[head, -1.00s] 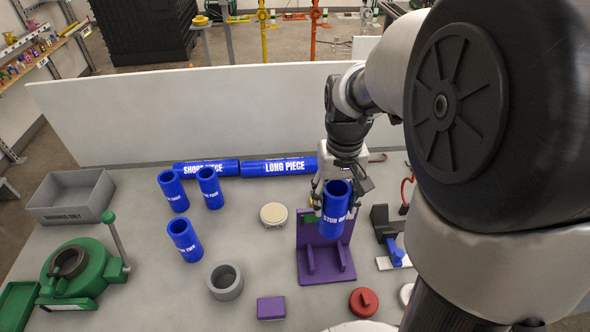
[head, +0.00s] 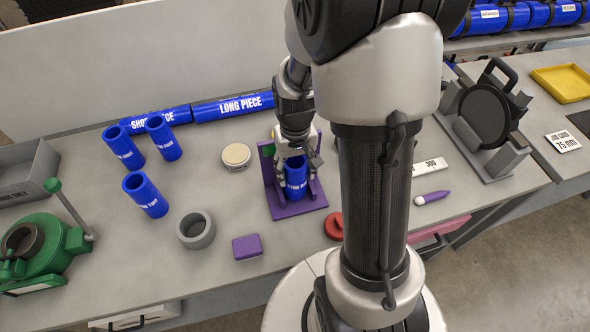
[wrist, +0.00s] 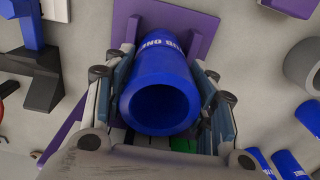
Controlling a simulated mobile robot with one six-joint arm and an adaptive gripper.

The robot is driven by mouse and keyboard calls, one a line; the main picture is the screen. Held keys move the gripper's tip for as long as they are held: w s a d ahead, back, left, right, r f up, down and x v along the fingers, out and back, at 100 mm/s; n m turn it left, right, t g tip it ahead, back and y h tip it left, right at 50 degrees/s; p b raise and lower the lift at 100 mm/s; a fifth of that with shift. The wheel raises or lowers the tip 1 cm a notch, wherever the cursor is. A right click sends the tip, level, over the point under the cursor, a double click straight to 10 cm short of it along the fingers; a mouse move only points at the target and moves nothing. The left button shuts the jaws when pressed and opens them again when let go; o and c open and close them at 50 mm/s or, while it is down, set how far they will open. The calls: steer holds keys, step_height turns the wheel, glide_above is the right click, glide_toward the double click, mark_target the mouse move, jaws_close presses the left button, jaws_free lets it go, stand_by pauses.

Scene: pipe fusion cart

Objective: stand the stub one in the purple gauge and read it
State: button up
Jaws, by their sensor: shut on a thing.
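The blue stub one (head: 296,180) stands upright in the purple gauge (head: 301,207), over its base and between its side parts. I cannot tell whether its lower end touches the base. My gripper (head: 297,172) is around the stub's upper part, shut on it. In the wrist view the stub (wrist: 163,88) sits between both fingers, its open end facing the camera and part of its lettering showing. The purple gauge (wrist: 188,22) shows behind it. Any reading on the gauge is hidden or too small to tell.
Three other blue stubs (head: 146,195) stand to the left. A grey ring (head: 195,230), a purple block (head: 247,247) and a red knob (head: 334,226) lie near the gauge. A pale disc (head: 236,155) lies behind left. My arm hides the bench to the right.

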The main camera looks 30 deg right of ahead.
steer(key=shift+r, duration=0.1)
steer(key=shift+f, duration=0.25)
steer(key=o, duration=1.2)
steer(key=shift+r, duration=0.1)
